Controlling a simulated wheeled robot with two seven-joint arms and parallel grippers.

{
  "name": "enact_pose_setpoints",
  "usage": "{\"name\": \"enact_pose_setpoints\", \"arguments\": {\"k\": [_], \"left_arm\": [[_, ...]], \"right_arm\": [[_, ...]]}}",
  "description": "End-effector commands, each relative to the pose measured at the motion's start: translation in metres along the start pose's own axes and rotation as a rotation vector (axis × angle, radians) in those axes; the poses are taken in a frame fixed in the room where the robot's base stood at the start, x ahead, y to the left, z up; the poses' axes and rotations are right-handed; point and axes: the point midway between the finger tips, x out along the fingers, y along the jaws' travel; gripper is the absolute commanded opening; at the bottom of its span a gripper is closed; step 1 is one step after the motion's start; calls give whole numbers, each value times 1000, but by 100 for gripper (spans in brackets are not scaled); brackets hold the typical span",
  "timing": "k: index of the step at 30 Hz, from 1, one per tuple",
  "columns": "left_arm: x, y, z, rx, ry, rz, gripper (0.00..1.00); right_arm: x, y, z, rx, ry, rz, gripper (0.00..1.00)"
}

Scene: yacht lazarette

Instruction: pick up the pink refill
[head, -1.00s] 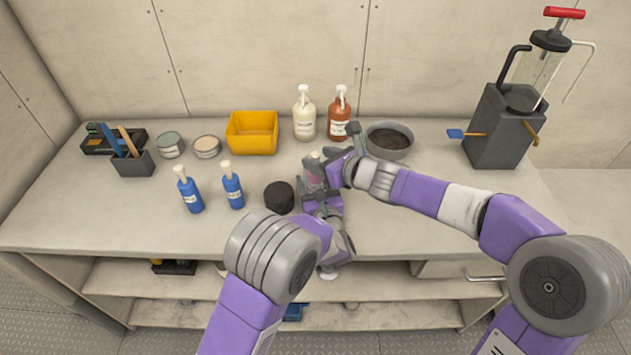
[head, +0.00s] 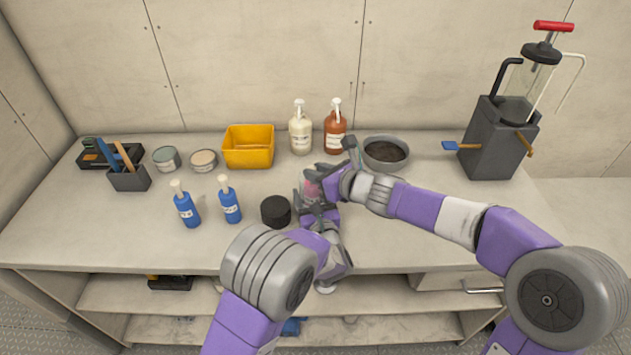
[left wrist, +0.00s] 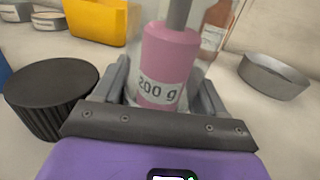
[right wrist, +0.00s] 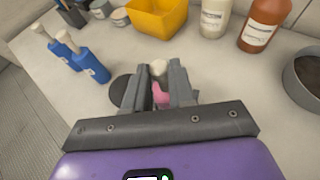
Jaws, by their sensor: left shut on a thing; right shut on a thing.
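The pink refill (left wrist: 165,60) stands upright in the left wrist view, with a white "200 g" label and a pale, see-through surround at its sides. In the head view the refill (head: 312,188) is mostly hidden by both grippers, my left one (head: 316,203) and my right one (head: 322,178).
A black round lid-like piece (head: 276,211) is just left of the grippers. The worktop (head: 120,230) is clear at front left.

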Motion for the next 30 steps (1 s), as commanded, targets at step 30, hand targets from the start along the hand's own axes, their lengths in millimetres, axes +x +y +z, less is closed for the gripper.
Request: {"name": "enact_pose_setpoints", "arguments": {"k": [30], "left_arm": [[0,0,0,0,1,0,29]], "right_arm": [[-50,2,126,-10,-12,2,0]]}}
